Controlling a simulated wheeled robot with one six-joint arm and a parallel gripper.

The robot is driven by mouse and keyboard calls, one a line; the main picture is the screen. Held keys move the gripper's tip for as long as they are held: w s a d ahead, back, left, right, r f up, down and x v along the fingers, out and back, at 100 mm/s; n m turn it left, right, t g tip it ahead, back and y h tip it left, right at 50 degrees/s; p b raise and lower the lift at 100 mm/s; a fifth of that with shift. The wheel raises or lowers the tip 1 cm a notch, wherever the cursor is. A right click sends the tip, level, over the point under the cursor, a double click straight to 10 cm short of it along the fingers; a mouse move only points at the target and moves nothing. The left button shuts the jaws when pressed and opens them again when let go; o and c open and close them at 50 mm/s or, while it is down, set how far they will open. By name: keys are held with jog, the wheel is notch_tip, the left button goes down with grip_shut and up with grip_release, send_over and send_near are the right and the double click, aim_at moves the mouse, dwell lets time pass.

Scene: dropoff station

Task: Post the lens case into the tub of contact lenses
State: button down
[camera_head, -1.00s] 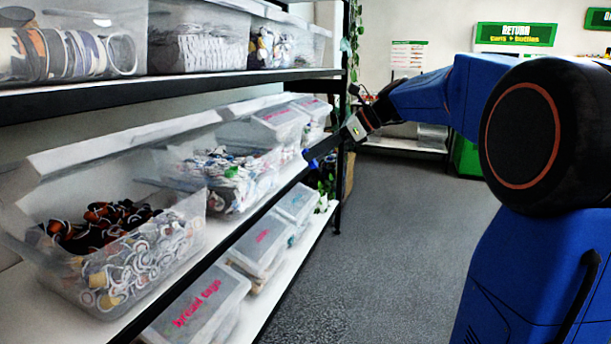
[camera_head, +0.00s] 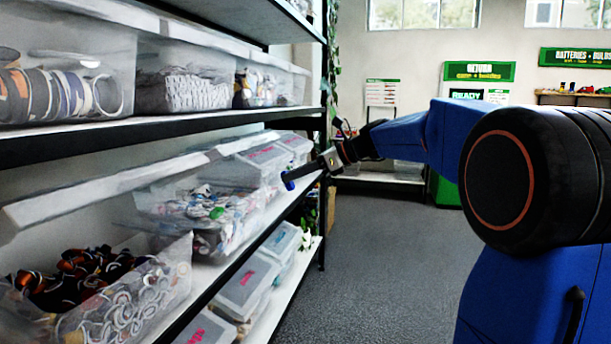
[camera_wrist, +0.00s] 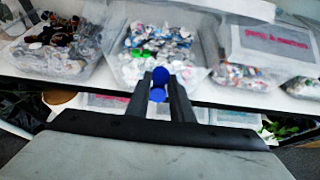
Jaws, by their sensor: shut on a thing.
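My gripper (camera_wrist: 159,82) is shut on a small blue lens case (camera_wrist: 158,94), seen as two round blue ends between the fingertips in the wrist view. In the head view the blue case (camera_head: 289,184) shows at the tip of my gripper (camera_head: 300,173), in front of the middle shelf's edge. The tub of contact lenses (camera_head: 221,238) looks to be the clear tub with small white, blue and green pieces on the middle shelf. In the wrist view this tub (camera_wrist: 197,78) lies straight ahead, beyond the fingertips. The case is apart from it, outside the tub.
A tub of dark and ring-shaped pieces (camera_head: 150,290) stands left of it. A lidded tub with pink lettering (camera_wrist: 268,42) stands to its right. The upper shelf (camera_head: 150,128) runs above the tubs. Lidded boxes (camera_head: 245,285) fill the lower shelf. The floor (camera_head: 390,260) is clear.

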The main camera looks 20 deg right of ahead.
jog(key=w+a+f, duration=0.1)
jog(key=w+a, duration=0.8)
jog(key=a, duration=0.4)
jog(key=shift+w+f, duration=0.2)
jog(key=shift+f, duration=0.05)
jog(key=c, duration=1.5)
grip_release()
jog(key=shift+d, duration=0.1)
jog(key=v, duration=1.7)
jog(key=shift+s+d+r, duration=0.1)
